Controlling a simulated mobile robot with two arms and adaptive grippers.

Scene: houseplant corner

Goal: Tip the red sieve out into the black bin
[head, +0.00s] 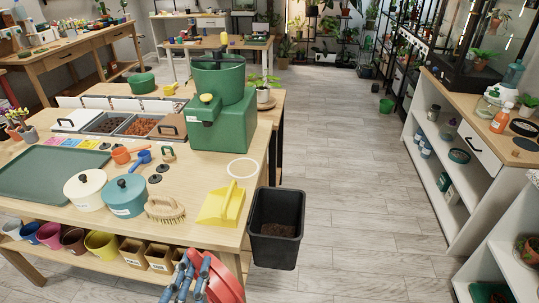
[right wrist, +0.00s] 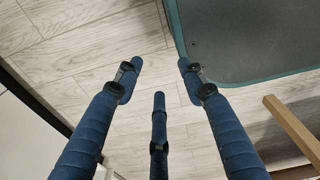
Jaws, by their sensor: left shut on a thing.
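The red sieve (head: 225,282) is at the bottom edge of the head view, partly cut off and partly behind blue fingers. My left gripper (head: 190,275) is shut on it. The sieve looks tilted, and I cannot see what it holds. The black bin (head: 261,222) is at the right end of the potting table, up and to the right of the sieve and apart from it. Dark brown material lies in the bin. My right gripper (right wrist: 158,80) shows in the right wrist view, its blue fingers spread with nothing between them, above the floor.
A yellow dustpan (head: 220,205) and a brush (head: 165,209) lie near the table's front right edge, left of the bin. A green machine (head: 222,120) stands behind them. A white shelf unit (head: 440,165) is on the right. The floor (head: 345,200) between is clear.

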